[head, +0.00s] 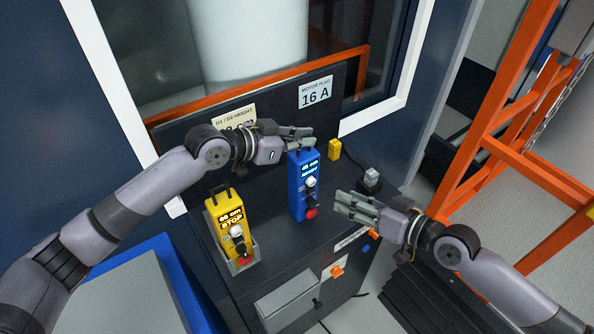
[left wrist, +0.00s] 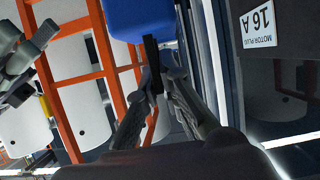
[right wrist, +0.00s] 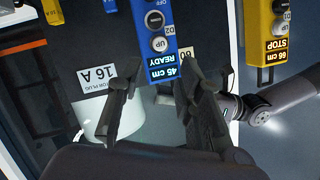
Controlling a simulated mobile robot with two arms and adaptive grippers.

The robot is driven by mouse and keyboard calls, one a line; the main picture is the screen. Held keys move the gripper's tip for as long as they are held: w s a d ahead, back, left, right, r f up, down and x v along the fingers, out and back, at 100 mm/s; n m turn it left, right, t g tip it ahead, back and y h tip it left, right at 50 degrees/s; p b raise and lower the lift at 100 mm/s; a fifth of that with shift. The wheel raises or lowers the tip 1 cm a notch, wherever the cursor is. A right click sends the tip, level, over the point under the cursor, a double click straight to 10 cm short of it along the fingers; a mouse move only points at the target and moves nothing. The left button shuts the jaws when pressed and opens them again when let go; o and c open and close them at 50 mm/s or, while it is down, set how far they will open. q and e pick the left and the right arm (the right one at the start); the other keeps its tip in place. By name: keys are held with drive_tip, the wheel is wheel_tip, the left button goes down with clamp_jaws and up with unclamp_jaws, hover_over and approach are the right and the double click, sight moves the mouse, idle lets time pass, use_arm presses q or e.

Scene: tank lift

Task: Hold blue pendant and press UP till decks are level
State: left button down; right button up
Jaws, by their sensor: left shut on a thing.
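The blue pendant (head: 303,188) hangs upright above the dark cabinet top in the head view, its screen reading 45 cm READY. In the right wrist view the blue pendant (right wrist: 158,32) shows a button marked UP. My left gripper (head: 305,137) is shut at the pendant's top; the left wrist view shows its fingers (left wrist: 158,70) closed on a dark strap above the blue body (left wrist: 135,18). My right gripper (head: 340,205) is open and empty, right of the pendant and apart from it. A yellow pendant (head: 228,222) reading 66 cm STOP stands in a holder at left.
A sign reading 16 A (head: 315,93) and a D1 / D2 HEIGHT sign (head: 234,116) are on the panel behind. A small yellow block (head: 334,150) and a grey plug (head: 372,179) sit on the cabinet top. An orange frame (head: 497,150) stands at right.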

idle(0.7)
clamp_jaws()
idle(1.4)
